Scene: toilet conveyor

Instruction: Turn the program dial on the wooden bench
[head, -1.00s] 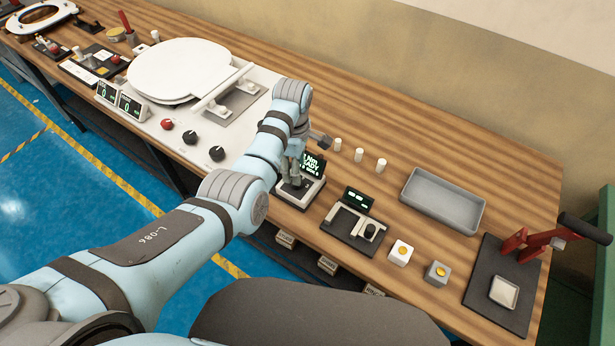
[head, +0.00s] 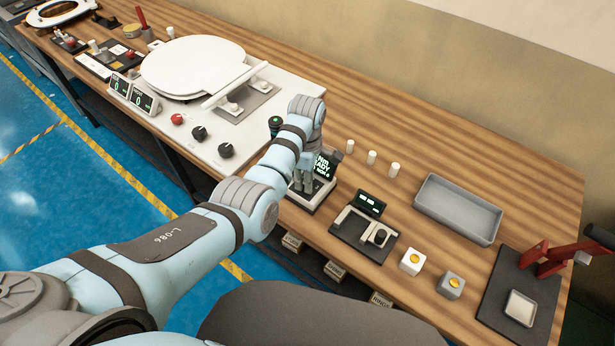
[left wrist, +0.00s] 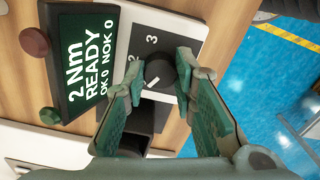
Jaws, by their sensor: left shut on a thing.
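My right gripper is not in view.
Right of the unit are a second small station (head: 364,233), two yellow-topped button boxes, a grey tray (head: 457,208) and a red lever press (head: 560,258). Several white pegs stand behind. A toilet seat lid (head: 192,67) on a white panel with knobs lies left.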

